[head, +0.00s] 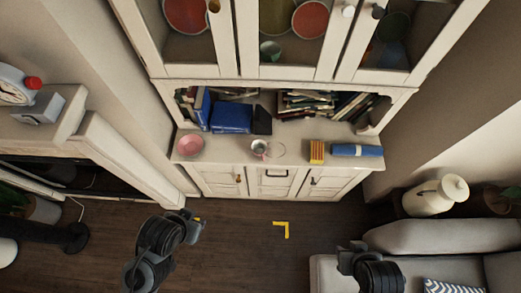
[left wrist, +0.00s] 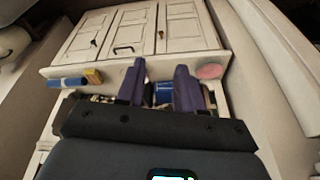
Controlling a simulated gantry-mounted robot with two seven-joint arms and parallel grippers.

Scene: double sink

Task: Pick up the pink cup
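A pink, round, bowl-like cup (head: 190,145) sits at the left end of the white cabinet's counter (head: 225,160) in the head view. It also shows to the right of the fingers in the left wrist view (left wrist: 209,71). A small grey cup (head: 259,147) with a pinkish tint stands near the counter's middle. My left gripper (head: 191,214) is in front of the cabinet, apart from the pink cup; its two fingers (left wrist: 160,82) are spread with nothing held. My right gripper (head: 351,249) is at the lower right, far from the cup; its fingers are too unclear to read.
An orange-yellow box (head: 317,151) and a blue rolled item (head: 357,150) lie on the counter's right. Books and a blue binder (head: 231,118) fill the shelf behind. A grey sofa (head: 440,237) stands at right.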

